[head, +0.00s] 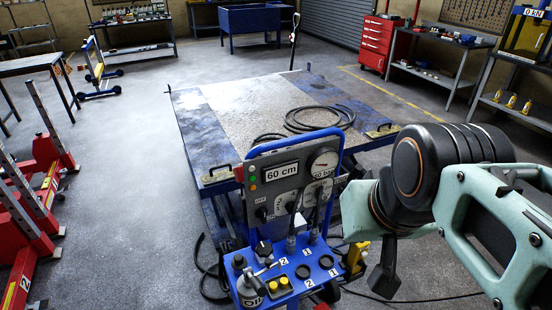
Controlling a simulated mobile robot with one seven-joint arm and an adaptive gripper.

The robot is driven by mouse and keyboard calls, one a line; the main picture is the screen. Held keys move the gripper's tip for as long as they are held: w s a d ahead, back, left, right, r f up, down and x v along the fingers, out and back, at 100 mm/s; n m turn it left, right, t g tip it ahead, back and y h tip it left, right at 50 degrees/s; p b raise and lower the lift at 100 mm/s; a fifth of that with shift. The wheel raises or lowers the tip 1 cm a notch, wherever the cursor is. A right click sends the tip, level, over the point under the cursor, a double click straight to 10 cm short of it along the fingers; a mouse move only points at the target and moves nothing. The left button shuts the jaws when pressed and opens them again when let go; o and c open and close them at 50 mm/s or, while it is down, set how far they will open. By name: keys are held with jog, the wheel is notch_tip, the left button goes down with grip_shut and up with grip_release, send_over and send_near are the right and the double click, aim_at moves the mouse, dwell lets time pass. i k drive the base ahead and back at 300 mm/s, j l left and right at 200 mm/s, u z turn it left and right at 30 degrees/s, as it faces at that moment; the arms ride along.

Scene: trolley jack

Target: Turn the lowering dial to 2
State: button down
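A blue trolley (256,152) stands in the lower middle with a grey upright panel (268,190). The panel has a display (281,172) reading 60 cm, a round gauge (323,164), and small dark knobs, one at its lower left (262,214). A black knob (264,248) sits on the trolley's blue lower shelf, near labels 1 and 2. I cannot tell which is the lowering dial, and its setting is not readable. My arm comes in from the right. A dark part at its end, seemingly my gripper (384,275), hangs right of the trolley, apart from the knobs; its fingers are not clear.
A blue-framed lift platform (235,105) with a coiled black hose (318,118) lies behind the trolley. Red jack stands (38,190) are at left, a red tool cabinet (378,42) at back right.

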aim_at(289, 206)
jog(key=k+j+z, duration=0.1)
jog(key=k+j, duration=0.2)
jog(key=j, duration=0.15)
jog(key=k+j+z, duration=0.15)
jog(key=k+j, duration=0.15)
jog(key=j, duration=0.15)
jog(key=i+u, duration=0.35)
jog(key=i, duration=0.45)
jog(key=k+j, duration=0.25)
jog(key=k, duration=0.2)
jog(key=i+l, duration=0.25)
jog(key=i, duration=0.25)
